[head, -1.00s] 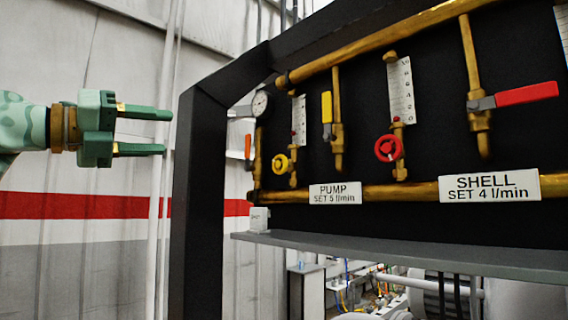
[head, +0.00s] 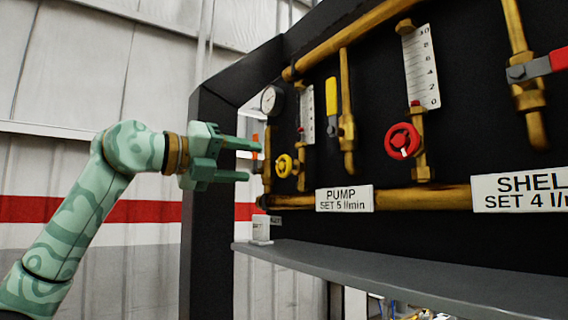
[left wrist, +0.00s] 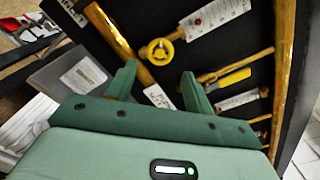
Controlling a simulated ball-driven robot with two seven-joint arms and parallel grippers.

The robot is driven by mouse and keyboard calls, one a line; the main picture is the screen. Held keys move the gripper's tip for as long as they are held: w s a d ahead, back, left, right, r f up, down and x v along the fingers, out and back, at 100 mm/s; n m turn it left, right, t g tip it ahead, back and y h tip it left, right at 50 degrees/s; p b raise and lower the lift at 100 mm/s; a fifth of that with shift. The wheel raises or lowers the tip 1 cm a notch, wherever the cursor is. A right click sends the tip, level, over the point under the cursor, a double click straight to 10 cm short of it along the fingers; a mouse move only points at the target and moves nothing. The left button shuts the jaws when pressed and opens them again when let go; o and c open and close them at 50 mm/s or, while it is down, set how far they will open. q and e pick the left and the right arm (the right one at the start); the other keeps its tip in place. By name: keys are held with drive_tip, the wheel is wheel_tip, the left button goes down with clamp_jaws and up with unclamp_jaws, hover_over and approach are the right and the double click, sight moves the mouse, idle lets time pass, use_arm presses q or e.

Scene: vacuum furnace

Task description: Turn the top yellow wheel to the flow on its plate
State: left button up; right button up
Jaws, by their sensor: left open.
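The yellow wheel (head: 285,166) sits low on the gauge pipe at the left of the black panel, above the plate reading "PUMP SET 5 l/min" (head: 345,199). A white scale tube (head: 306,114) stands above it. My left gripper (head: 245,160) is open and empty, just left of the wheel, its fingers pointing right toward it. In the left wrist view the yellow wheel (left wrist: 157,51) shows beyond and between the two open fingers (left wrist: 158,82), apart from them. Only one yellow wheel is clearly seen. My right gripper is not in view.
A red wheel (head: 402,141) and the "SHELL SET 4 l/min" plate (head: 520,192) are further right. A yellow lever (head: 331,97), a round gauge (head: 271,99) and an orange handle (head: 255,140) are close by. A black frame post (head: 207,220) stands behind my left arm; a grey shelf (head: 400,275) runs below.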

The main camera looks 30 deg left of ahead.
sight(281, 166)
use_arm(q)
drive_tip(key=p+x, duration=0.1)
drive_tip(key=x, duration=0.7)
drive_tip(key=shift+r, duration=0.1)
drive_tip(key=shift+p+x, duration=0.4)
drive_tip(key=shift+x, duration=0.4)
drive_tip(key=c, duration=0.7)
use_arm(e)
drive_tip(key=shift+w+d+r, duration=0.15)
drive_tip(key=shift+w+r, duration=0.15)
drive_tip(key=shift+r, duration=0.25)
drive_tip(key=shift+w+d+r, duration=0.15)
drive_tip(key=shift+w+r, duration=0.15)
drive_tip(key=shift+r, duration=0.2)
